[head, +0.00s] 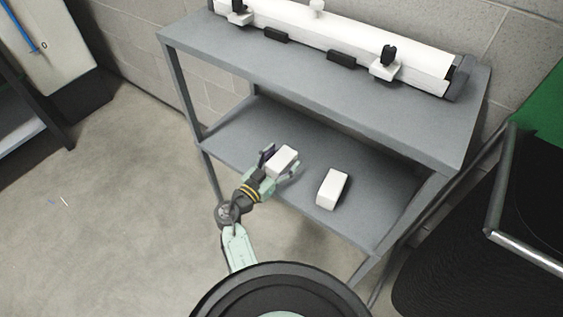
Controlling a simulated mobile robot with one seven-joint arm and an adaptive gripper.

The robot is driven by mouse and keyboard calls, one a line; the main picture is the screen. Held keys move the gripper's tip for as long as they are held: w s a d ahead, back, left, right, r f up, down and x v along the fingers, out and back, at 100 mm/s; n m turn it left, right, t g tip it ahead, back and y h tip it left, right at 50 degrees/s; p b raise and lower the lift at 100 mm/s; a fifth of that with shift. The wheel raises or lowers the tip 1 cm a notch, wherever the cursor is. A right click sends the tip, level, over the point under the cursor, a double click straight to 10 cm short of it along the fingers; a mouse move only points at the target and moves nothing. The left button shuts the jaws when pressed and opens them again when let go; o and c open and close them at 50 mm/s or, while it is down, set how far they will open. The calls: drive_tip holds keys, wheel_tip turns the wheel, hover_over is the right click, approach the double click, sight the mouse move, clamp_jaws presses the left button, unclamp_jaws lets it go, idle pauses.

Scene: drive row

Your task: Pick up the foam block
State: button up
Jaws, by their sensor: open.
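Two white blocks are at the grey lower shelf, and either could be the foam block. One white block (284,158) lies between the spread fingers of my gripper (279,162). My gripper is open around this block; I cannot tell whether a finger touches it. The other white block (331,190) is to the right, near the front edge of the shelf, apart from my gripper. The near end of the first block is partly hidden by my gripper.
The lower shelf (375,200) has bare room behind and right of the blocks. The upper shelf (330,83) overhangs it and carries a long white device (340,40). Shelf posts stand at the corners. A metal tube frame (498,190) is at the right.

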drive_tip(key=c, duration=1)
drive_tip(key=shift+c, duration=0.2)
